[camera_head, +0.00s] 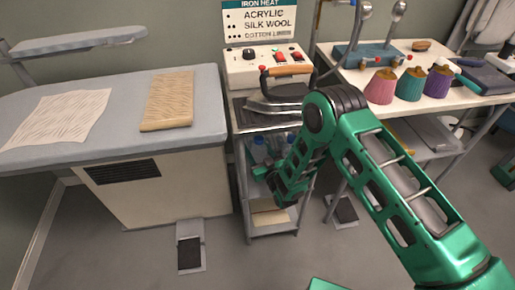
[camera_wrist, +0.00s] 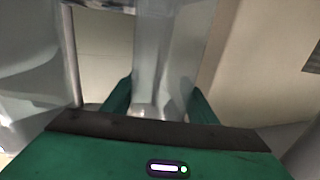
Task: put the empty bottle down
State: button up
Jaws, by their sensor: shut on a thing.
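My gripper (camera_wrist: 158,98) is shut on a clear, see-through bottle (camera_wrist: 165,55), which stands between its two green fingers in the wrist view. The bottle looks empty and roughly upright, and its far end runs out of the picture. I cannot tell whether the held bottle touches the shelf.
Clear bottles with blue tops (camera_head: 259,151) stand on that shelf, left of my wrist. The iron (camera_head: 283,88) rests on the trolley top. The ironing table (camera_head: 215,110) stands close on the left, and the table with thread cones (camera_head: 410,85) on the right.

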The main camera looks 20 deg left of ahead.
jog(key=o, duration=1.1)
jog(key=v, duration=1.2)
jog(key=shift+r, duration=0.1)
jog(key=shift+d, duration=0.1)
